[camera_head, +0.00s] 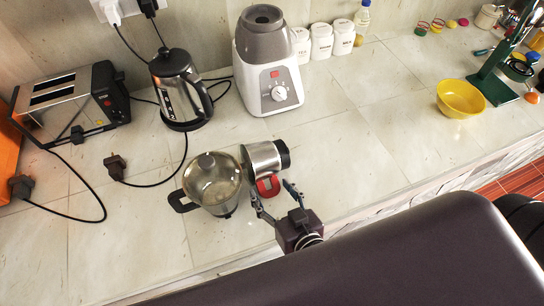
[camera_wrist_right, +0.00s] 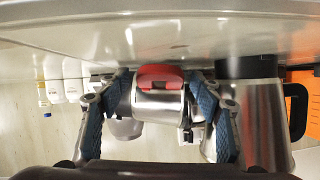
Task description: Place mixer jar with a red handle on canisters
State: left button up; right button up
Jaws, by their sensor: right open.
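The mixer jar with a red handle (camera_head: 261,157) is a small silver jar with a black end on the right. It looks tipped on its side on the counter, right beside a larger jar, with its red handle toward me. My right gripper (camera_head: 272,201) is open, its two fingers on either side of the red handle. In the right wrist view the handle (camera_wrist_right: 160,77) sits between the fingers of my right gripper (camera_wrist_right: 158,120), with a gap on both sides. Three white canisters (camera_head: 321,42) stand in a row at the back wall; they also show in the wrist view (camera_wrist_right: 72,89).
A larger steel jar with a black handle (camera_head: 212,183) stands just left of the mixer jar. A mixer base (camera_head: 268,77), a kettle (camera_head: 180,92) and a toaster (camera_head: 72,103) stand behind. A yellow bowl (camera_head: 461,99) is at right. Counter between bowl and mixer jar is clear.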

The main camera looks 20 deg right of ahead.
jog(key=shift+w+f, duration=0.1)
jog(key=shift+w, duration=0.1)
grip_shut()
jog(key=shift+w, duration=0.1)
dwell(0.5)
